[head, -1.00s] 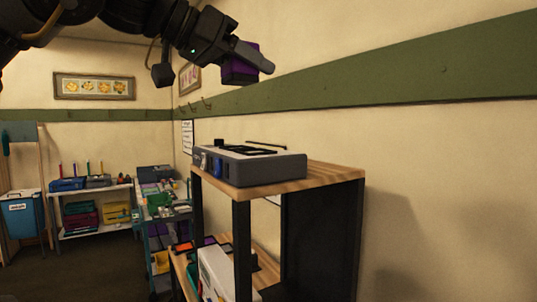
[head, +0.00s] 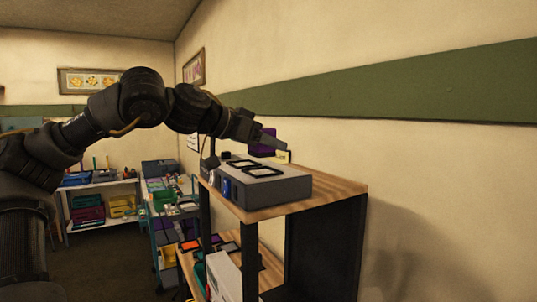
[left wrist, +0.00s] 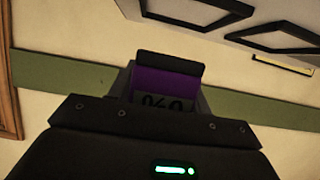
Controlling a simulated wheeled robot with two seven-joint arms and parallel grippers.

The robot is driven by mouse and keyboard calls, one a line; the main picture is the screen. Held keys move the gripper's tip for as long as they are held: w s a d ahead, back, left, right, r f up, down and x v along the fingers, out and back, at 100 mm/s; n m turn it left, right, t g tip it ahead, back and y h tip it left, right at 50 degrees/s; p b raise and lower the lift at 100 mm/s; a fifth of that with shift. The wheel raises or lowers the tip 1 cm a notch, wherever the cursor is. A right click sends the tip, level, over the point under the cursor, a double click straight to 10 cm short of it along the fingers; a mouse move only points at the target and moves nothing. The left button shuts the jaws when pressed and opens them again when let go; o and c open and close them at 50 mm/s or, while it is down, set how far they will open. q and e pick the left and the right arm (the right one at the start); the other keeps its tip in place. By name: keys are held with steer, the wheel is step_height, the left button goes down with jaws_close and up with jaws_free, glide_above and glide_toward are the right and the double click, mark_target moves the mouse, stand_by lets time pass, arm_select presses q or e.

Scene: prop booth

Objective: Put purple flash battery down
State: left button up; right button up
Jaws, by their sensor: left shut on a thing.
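My left gripper (head: 268,143) is shut on the purple flash battery (head: 259,151). It holds the battery above the far part of a grey box-shaped device (head: 270,188) on the wooden top of a shelf unit. The device has black square frames on its top and blue parts on its near end. In the left wrist view the purple battery (left wrist: 166,84) shows between the jaws with a partly hidden dark label. The device (left wrist: 258,12) shows there at the upper right, apart from the battery. My right gripper is not in view.
The wooden shelf top (head: 335,190) is bare to the right of the device. Its lower shelf holds a white box (head: 223,277) and coloured items. A cart (head: 172,215) and a white rack (head: 118,190) with bins stand farther back. The wall is close behind.

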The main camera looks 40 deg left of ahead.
mark_target(268, 172)
arm_select(q)
steer(key=shift+w+f, duration=0.1)
steer(key=shift+w, duration=0.05)
steer(key=f+p, duration=0.2)
steer(key=p, duration=0.1)
steer(key=shift+w+a+f, duration=0.15)
steer(key=shift+a+f, duration=0.05)
steer(key=shift+f, duration=0.2)
steer(key=shift+a+f, duration=0.15)
steer(key=shift+f, duration=0.35)
steer(key=shift+d, duration=0.2)
steer(key=o, duration=0.8)
steer(key=shift+f, duration=0.1)
steer(key=o, duration=0.4)
steer(key=shift+a, duration=0.1)
